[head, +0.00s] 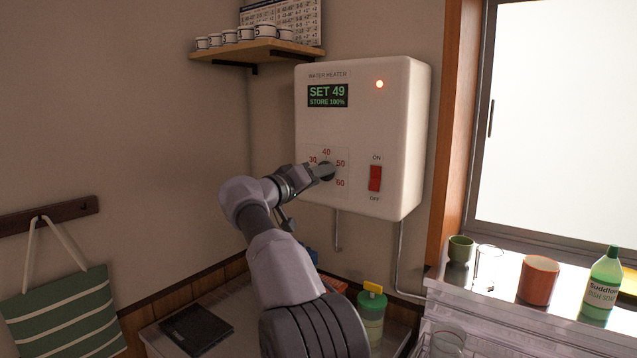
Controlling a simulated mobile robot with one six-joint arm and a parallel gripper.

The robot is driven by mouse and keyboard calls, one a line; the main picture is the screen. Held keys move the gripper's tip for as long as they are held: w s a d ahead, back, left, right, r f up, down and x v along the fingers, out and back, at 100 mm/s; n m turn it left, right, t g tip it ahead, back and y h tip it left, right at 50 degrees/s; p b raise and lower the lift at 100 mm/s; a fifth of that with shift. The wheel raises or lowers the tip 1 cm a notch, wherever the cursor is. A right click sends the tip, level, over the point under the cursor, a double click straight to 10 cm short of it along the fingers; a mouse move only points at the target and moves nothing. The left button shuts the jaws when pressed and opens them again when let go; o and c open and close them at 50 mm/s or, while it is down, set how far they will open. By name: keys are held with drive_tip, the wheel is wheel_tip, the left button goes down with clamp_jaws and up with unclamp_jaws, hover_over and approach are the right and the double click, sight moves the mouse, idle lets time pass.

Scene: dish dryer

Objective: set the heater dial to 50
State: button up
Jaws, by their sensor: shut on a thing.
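The white water heater (397,130) hangs on the wall, right of the middle in the head view. Its green display (328,96) reads "SET 49" and "STORE 100%". The heater dial (327,171) is on the lower left of its face, with the marks 30, 40, 50 and 60 around it. My gripper (322,172) is at the dial and shut on it, covering much of it. The dial's pointer is hard to make out behind the gripper.
A red on/off switch (375,178) is right of the dial, and an orange lamp (379,84) glows above. A shelf with several cups (246,34) is at upper left.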

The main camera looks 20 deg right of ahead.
drive_tip(key=shift+f+m, duration=0.1)
drive_tip(key=shift+m, duration=0.5)
drive_tip(key=shift+m+b, duration=0.3)
drive_tip(key=o, duration=1.4)
drive_tip(key=shift+c, duration=0.2)
drive_tip(key=shift+a, duration=0.1)
drive_tip(key=v, duration=1.7)
drive_tip(key=shift+s+a, duration=0.1)
